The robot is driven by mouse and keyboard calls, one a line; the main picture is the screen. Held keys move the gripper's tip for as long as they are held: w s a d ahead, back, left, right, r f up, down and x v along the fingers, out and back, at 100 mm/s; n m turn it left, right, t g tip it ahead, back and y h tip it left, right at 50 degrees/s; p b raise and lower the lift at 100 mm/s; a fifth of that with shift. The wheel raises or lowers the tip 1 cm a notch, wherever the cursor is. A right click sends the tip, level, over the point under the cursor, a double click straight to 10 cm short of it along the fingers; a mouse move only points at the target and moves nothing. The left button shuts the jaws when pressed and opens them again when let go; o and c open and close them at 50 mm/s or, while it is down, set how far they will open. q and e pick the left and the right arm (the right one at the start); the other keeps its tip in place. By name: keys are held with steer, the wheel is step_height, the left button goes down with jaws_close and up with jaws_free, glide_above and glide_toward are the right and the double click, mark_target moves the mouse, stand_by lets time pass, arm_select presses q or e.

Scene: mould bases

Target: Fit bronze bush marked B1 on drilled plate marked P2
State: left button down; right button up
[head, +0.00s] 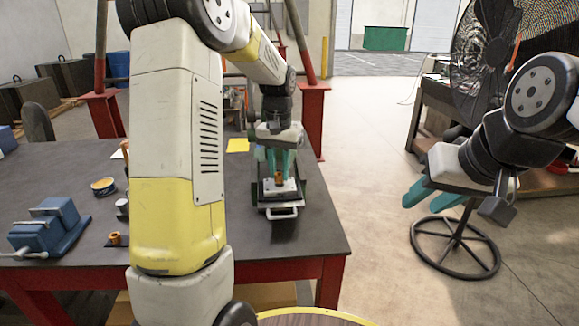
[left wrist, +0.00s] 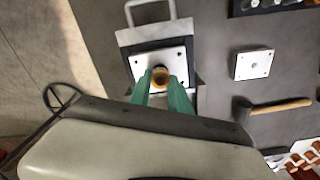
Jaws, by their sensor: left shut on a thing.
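My left gripper (head: 278,168) is shut on a bronze bush (head: 279,179), held upright between its teal fingers. The plate (head: 287,191) lies on a dark tray with a pale handle (head: 282,214) near the table's right edge. A second white drilled plate (left wrist: 254,64) lies apart in the left wrist view. No markings are readable. My right gripper (head: 432,192) is open and empty, off the table.
A blue vise (head: 48,230), another bronze bush-like piece (head: 115,239) and a round tin (head: 103,186) are on the table's left. A mallet (left wrist: 275,107) lies near the second plate. A black fan (head: 495,60) stands at the right. The table's front right is clear.

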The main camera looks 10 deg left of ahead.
arm_select(q)
steer(key=shift+f, duration=0.8)
stand_by(0.6)
steer(key=c, duration=1.1)
jaws_free()
steer(key=shift+c, duration=0.2)
steer(key=shift+r, duration=0.1)
step_height(320, 180, up, 8)
steer(key=s+r+t+h, duration=0.1)
steer(key=s+r+t, duration=0.35)
steer(key=s, duration=0.75)
steer(key=s+d+t+h, duration=0.1)
steer(key=s+d, duration=0.1)
steer(key=s, duration=1)
steer(key=shift+s+r+n+t, duration=0.15)
steer(key=shift+s+n+t, duration=0.1)
steer(key=shift+n+t, duration=0.1)
